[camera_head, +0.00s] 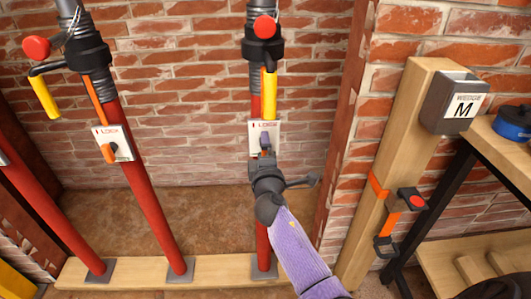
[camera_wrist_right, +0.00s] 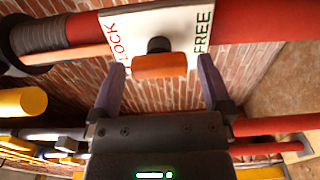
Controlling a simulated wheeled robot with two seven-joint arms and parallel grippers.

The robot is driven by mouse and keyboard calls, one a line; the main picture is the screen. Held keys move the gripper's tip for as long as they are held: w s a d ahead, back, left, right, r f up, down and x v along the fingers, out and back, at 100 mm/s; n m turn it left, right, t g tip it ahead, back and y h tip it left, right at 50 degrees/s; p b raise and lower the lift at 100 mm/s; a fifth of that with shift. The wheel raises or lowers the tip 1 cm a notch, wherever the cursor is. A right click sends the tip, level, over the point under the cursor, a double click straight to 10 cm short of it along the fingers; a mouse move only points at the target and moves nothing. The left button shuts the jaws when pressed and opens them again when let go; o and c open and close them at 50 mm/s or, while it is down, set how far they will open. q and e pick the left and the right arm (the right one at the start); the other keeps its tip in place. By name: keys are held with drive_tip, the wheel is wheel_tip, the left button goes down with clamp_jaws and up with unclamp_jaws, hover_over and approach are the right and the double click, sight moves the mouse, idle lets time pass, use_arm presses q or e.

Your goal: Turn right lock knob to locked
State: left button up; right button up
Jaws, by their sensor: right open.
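The right lock plate (camera_head: 257,130) is white and sits on the right red post, below a yellow handle. In the right wrist view the plate (camera_wrist_right: 190,24) reads LOCK at its left and FREE at its right. Its orange knob (camera_wrist_right: 160,66) lies across the picture below a black hub. My right gripper (camera_head: 265,150) is at this plate and largely hides the knob in the head view. In the wrist view its purple fingers (camera_wrist_right: 160,74) are open, one beyond each end of the knob, with visible gaps. My left gripper is not in view.
A similar lock plate (camera_head: 125,149) with an orange knob (camera_head: 108,152) is on the left post. Red post feet stand on a wooden sill (camera_head: 220,269). A wooden upright (camera_head: 360,222) with a WEDGE M box (camera_head: 440,105) stands to the right. Brick wall is behind.

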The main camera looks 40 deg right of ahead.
drive_tip(key=p+v, duration=0.2)
drive_tip(key=v, duration=0.8)
